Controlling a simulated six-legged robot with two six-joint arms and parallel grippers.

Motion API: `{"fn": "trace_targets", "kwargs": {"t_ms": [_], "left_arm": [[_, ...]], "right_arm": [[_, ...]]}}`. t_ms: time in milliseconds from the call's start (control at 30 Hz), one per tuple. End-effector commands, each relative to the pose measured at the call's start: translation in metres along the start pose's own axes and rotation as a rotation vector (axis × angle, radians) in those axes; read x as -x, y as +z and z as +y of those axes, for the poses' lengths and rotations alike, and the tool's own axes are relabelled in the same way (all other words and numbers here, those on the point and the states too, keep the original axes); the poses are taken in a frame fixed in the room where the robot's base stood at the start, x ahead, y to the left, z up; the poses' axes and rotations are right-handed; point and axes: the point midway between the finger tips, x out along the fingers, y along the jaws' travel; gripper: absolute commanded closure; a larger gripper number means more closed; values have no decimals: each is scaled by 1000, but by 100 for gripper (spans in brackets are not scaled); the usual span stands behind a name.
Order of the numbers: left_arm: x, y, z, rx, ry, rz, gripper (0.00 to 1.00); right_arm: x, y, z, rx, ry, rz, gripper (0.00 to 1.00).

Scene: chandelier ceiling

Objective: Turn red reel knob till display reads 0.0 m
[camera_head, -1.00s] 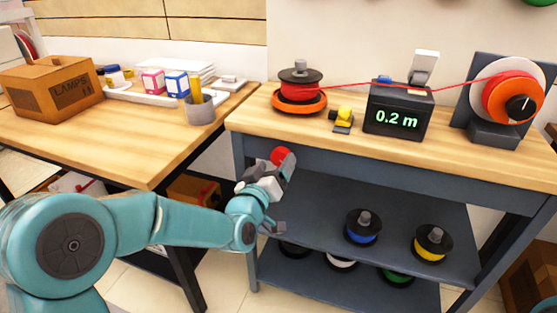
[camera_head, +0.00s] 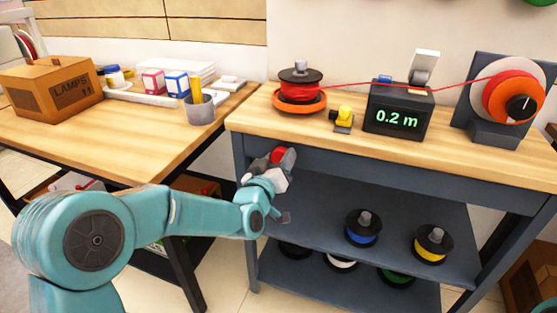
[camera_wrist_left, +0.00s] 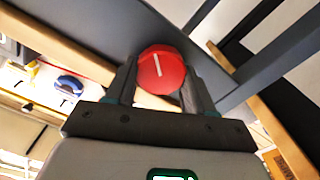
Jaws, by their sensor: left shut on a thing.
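The red reel knob (camera_head: 278,155) sits on the front of the grey workbench, below its top. In the left wrist view the knob (camera_wrist_left: 161,70) shows a white line, tilted a little from upright. My left gripper (camera_head: 281,161) is shut on the knob, with one finger on each side of it. The display (camera_head: 397,119) on the black meter box reads 0.2 m. A red cord (camera_head: 448,88) runs from the red spool (camera_head: 300,90) through the meter to the orange-red reel (camera_head: 512,97) at the right. My right gripper is not in view.
A small yellow tool (camera_head: 344,117) lies between spool and meter. Several spools, such as the blue one (camera_head: 361,229), stand on the lower shelves. A wooden table with a LAMPS box (camera_head: 52,88) and a pencil cup (camera_head: 199,108) is at the left.

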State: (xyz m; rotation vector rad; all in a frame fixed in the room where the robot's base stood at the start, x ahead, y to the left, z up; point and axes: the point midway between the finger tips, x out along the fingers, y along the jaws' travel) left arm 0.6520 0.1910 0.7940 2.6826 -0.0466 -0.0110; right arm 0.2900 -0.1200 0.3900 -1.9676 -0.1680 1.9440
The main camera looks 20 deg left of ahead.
Motion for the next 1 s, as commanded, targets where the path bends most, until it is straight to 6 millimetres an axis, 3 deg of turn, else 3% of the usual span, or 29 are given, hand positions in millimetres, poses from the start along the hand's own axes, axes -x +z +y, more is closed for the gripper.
{"fn": "trace_targets", "kwargs": {"t_ms": [500,1000], "left_arm": [[0,2,1,-328,0,1,77],[0,1,2,-598,-1,1,77]], "right_arm": [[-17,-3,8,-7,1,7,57],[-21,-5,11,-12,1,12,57]]}}
